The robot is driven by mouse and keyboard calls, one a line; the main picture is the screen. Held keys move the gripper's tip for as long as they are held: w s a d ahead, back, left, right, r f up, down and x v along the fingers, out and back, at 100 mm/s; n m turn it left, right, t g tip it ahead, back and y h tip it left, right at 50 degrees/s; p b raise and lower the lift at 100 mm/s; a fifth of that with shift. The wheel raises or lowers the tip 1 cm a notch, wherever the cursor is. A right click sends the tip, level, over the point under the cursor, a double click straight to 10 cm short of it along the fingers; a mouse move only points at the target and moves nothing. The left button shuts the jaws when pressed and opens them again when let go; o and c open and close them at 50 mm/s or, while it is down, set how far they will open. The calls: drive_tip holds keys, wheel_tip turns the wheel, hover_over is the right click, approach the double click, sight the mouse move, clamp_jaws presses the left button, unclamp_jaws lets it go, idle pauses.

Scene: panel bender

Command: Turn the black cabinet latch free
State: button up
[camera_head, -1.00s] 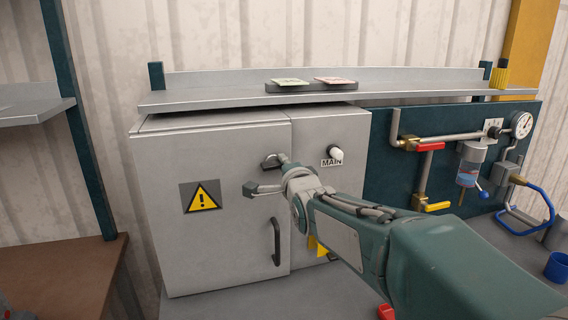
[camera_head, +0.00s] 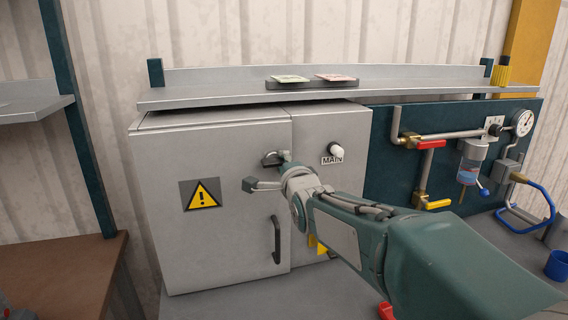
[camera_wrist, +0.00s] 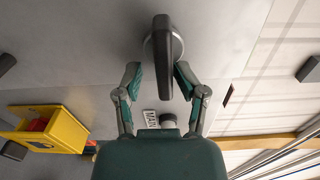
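The black latch (camera_wrist: 162,55) sits on a round silver base on the grey cabinet face in the wrist view. It is a long bar, seen almost end to end along the picture's vertical. My gripper (camera_wrist: 158,74) is open, with one finger on each side of the latch's lower end. Small gaps seem to show between fingers and latch; I cannot tell if either touches. In the head view my gripper (camera_head: 262,172) is at the right side of the grey cabinet door (camera_head: 190,245), and the latch is hard to make out there.
A black door handle (camera_head: 276,240) is below my gripper. A white knob (camera_head: 335,150) above a MAIN label is to the right. A steel shelf (camera_head: 220,98) overhangs the cabinet. Pipes with a red valve lever (camera_head: 431,144) are further right.

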drive_tip(key=v, duration=1.2)
idle(0.3)
drive_tip(key=s+d+f+n+g+h, duration=0.1)
drive_tip(key=s+d+f+n+g, duration=0.3)
drive_tip(key=s, duration=0.3)
drive_tip(key=s+d+f+n+g+h, duration=0.2)
drive_tip(key=s+d+f+n+g, duration=0.2)
drive_tip(key=s+f+n, duration=0.2)
drive_tip(key=s+d+f+n+g+h, duration=0.2)
drive_tip(key=s+d+f+n+g, duration=0.1)
drive_tip(key=s, duration=0.7)
wheel_tip(320, 180, down, 3)
drive_tip(key=shift+s+d+f+n+g, duration=0.15)
drive_tip(key=shift+d+n+g, duration=0.3)
drive_tip(key=shift+n, duration=0.55)
drive_tip(key=shift+o, duration=0.2)
